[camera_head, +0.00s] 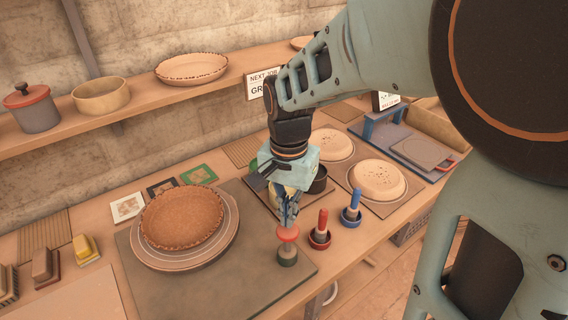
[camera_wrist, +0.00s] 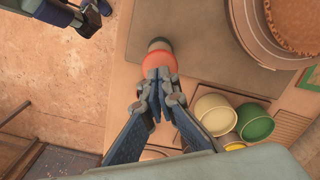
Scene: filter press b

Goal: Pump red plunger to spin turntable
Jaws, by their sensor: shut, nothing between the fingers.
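The red plunger (camera_head: 287,234) is a round red knob on a dark green base, standing on the grey mat near the table's front edge. My gripper (camera_head: 288,222) points down with its fingertips right at the top of the red knob. I cannot tell whether they touch it. In the wrist view my shut, empty gripper (camera_wrist: 158,73) overlaps the red plunger (camera_wrist: 145,63) and hides part of it. The turntable (camera_head: 190,262) stands on the mat to the left and carries a brown crusted disc (camera_head: 182,215). The turntable also shows in the wrist view (camera_wrist: 247,45).
A red-handled stamp (camera_head: 321,230) and a blue-handled stamp (camera_head: 352,207) stand just right of the plunger. Pale pie-like discs (camera_head: 378,180) lie farther right. Yellow blocks (camera_head: 85,248) are at left. A shelf (camera_head: 130,112) with dishes runs behind. The mat's front-left part is clear.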

